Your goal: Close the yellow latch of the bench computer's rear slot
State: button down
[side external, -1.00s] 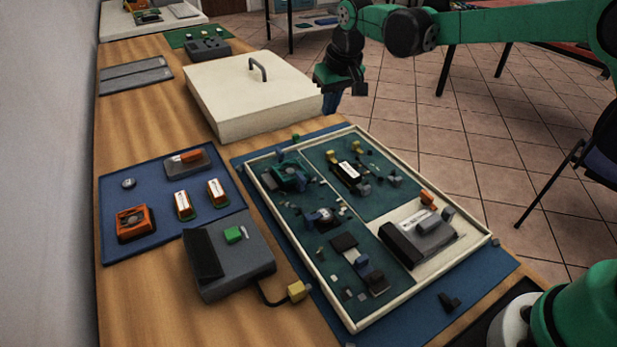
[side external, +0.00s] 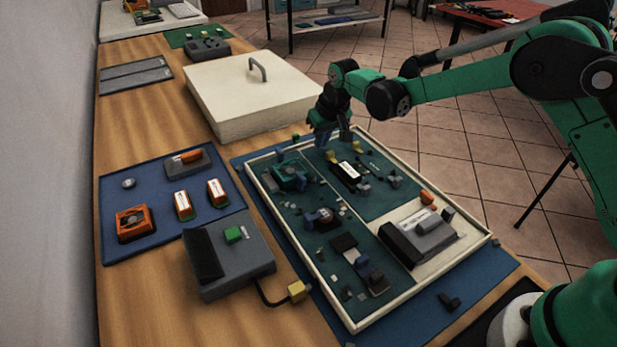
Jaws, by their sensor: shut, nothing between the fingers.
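The bench computer (side external: 290,283) is an open cream-framed case with dark green boards, lying on a blue mat. Two small yellow pieces stand near its far edge, a left one (side external: 331,157) and a right one (side external: 357,147), by a black part with a white label (side external: 347,172). I cannot tell from this view which is the rear slot's latch or how far either is open. My gripper (side external: 334,139) is shut and empty, pointing down at the case's far edge, just behind the yellow pieces. Contact with them cannot be made out.
A large cream lid (side external: 240,95) with a handle lies behind the case. A grey box (side external: 240,265) with a yellow-ended cable (side external: 298,290) stands at the left front. A blue mat (side external: 112,205) holds orange parts. Several small loose parts dot the boards.

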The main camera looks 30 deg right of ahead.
aim_at(330, 152)
jog(key=shift+s, duration=0.8)
jog(key=shift+s, duration=1)
jog(key=w, duration=0.3)
jog(key=shift+w, duration=0.35)
jog(key=shift+w+r, duration=0.25)
jog(key=v, duration=0.9)
jog(key=shift+s+r, duration=0.2)
jog(key=shift+r, duration=0.1)
